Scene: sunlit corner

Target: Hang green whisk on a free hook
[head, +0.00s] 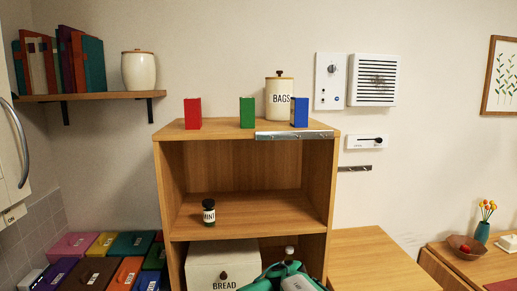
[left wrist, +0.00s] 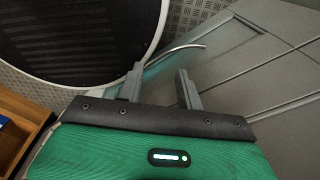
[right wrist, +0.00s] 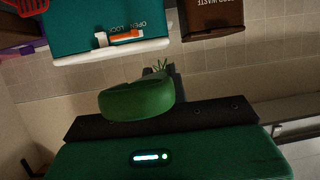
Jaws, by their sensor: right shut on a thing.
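In the right wrist view, my right gripper (right wrist: 165,90) is shut on a thick, rounded green thing (right wrist: 137,100), which looks like part of the green whisk. Thin green strands show just behind it; the rest of it is hidden. In the left wrist view, my left gripper (left wrist: 160,84) has its two fingers apart with nothing between them. In the head view, a dark rail (head: 355,168) with small bright marks is on the wall right of the shelf unit. A metal strip (head: 293,135) runs along the unit's top front edge. Separate hooks are too small to make out.
The wooden shelf unit (head: 247,165) carries red (head: 193,114), green (head: 247,112) and blue (head: 299,112) blocks, a BAGS canister (head: 279,98) and a MINT jar (head: 209,212). A BREAD box (head: 222,266) sits below. The wooden surface (head: 375,262) under the wall rail looks clear.

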